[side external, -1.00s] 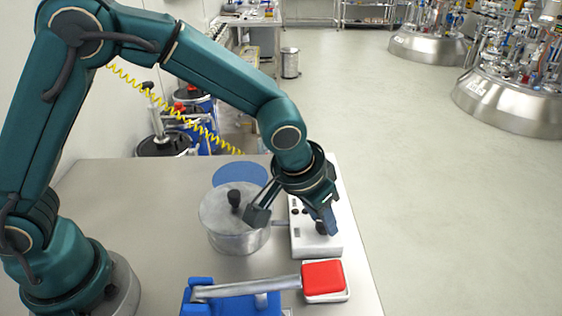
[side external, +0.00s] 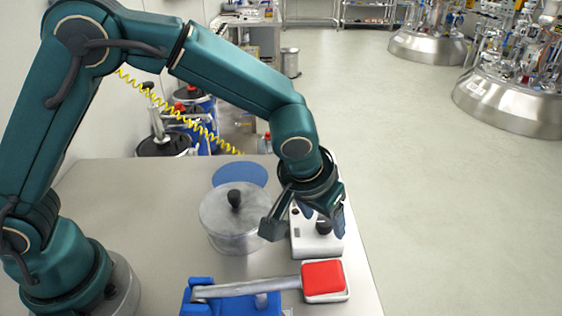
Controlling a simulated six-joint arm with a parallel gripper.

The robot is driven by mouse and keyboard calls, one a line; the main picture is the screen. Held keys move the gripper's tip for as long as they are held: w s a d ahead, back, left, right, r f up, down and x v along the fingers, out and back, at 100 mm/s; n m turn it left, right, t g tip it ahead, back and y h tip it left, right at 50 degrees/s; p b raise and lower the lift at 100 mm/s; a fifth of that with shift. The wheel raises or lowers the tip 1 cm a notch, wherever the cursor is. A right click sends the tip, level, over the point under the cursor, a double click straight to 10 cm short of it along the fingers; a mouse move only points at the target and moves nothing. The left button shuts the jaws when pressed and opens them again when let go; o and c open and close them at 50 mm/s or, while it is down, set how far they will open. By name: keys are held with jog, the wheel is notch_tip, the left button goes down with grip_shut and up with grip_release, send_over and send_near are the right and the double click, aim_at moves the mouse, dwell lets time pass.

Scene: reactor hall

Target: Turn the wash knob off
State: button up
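The white control box (side external: 306,247) sits near the right edge of the table. A black knob (side external: 323,227) shows on its top, toward the front. Other small dark knobs on the box are partly hidden behind my gripper. No label can be read, so I cannot tell which is the wash knob. My gripper (side external: 304,232) is above the box with its fingers spread wide, one to the left and one to the right of the black knob. Nothing is held between them. I cannot tell whether a finger touches the box.
A round metal pot with a lid and black handle (side external: 235,220) stands left of the box, close to the left finger. A blue disc (side external: 240,174) lies behind it. In front are a red pad (side external: 323,278) and a blue block (side external: 205,300) with a metal lever. The table's left part is clear.

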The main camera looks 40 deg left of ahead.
jog(key=shift+v, duration=2.55)
jog(key=s+a+r+n+t, duration=0.2)
jog(key=a+r+n, duration=0.1)
jog(key=a+r, duration=0.7)
jog(key=s+a+f+m, duration=0.1)
jog(key=s+a+f, duration=0.1)
jog(key=s, duration=0.4)
jog(key=s+a+f+m, duration=0.2)
jog(key=s, duration=0.5)
jog(key=shift+s+a+g, duration=0.15)
jog(key=shift+s+g, duration=0.15)
jog(key=shift+g, duration=0.1)
